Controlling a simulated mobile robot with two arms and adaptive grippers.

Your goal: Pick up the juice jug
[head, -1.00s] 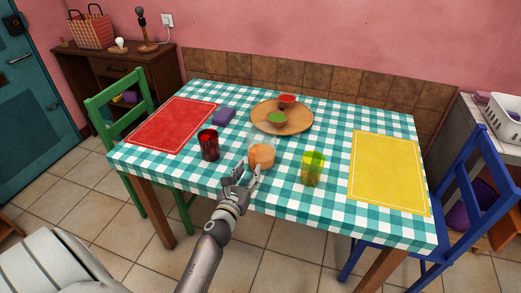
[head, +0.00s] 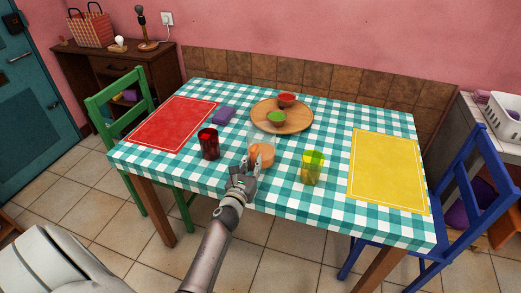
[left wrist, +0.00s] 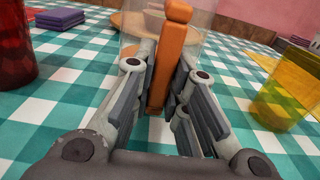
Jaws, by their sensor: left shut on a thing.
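The juice jug (head: 262,153) stands upright on the checked tablecloth near the table's front edge. It is clear, with orange juice in its lower part. In the left wrist view its orange handle (left wrist: 174,42) is upright between my fingers, and its clear wall shows behind. My left gripper (head: 251,170) is at the jug's near side, shut on the handle. The fingers and handle hide part of the jug. My right gripper is not in view.
A dark red cup (head: 209,144) stands left of the jug and a yellow cup (head: 312,168) right of it. A round wooden board (head: 298,123) with a red bowl (head: 287,100) and a green bowl (head: 277,118) lies behind. A red mat (head: 172,124) and a yellow mat (head: 388,170) lie at the sides.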

